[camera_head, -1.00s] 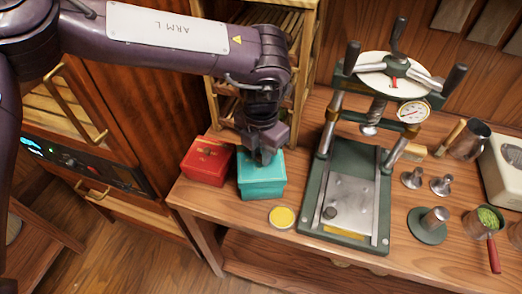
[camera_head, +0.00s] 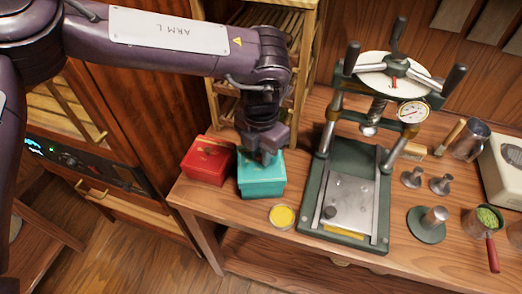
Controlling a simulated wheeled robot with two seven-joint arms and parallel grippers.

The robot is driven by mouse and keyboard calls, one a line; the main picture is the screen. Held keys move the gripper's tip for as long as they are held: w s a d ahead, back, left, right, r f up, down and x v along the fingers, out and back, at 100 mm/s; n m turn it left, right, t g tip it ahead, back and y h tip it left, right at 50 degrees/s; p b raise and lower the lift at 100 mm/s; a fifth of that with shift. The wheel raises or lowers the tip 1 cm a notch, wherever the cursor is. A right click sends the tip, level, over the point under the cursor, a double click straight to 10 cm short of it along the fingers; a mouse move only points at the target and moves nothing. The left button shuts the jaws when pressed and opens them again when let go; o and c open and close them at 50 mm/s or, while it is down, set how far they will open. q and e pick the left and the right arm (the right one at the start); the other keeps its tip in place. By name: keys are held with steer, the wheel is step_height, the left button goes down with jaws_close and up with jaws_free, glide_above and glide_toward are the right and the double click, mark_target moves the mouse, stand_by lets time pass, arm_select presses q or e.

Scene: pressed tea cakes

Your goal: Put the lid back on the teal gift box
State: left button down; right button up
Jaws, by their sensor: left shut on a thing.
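The teal gift box (camera_head: 262,188) stands on the wooden bench near its left end. Its teal lid (camera_head: 276,172) appears to sit on top, with a seam line around the upper part. I cannot tell whether the lid is fully seated. My left gripper (camera_head: 264,157) points down from above and is shut on the lid at the top middle, hiding the part it grips. My right gripper is not in view.
A red gift box (camera_head: 207,162) stands close on the left. A round tin with yellow content (camera_head: 282,216) lies in front. A green screw press (camera_head: 345,200) stands on the right. Metal tampers (camera_head: 412,178) and a pan of green leaves (camera_head: 487,220) are farther right.

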arm_select(q)
steer(key=shift+f, duration=0.1)
stand_by(0.3)
steer(key=shift+f+b, duration=0.35)
steer(key=shift+f, duration=0.2)
stand_by(0.4)
steer(key=c, duration=0.8)
jaws_free()
steer(key=shift+o, duration=0.2)
steer(key=shift+r, duration=0.15)
steer(key=shift+r+p, duration=2.8)
steer(key=shift+r, duration=0.6)
jaws_close()
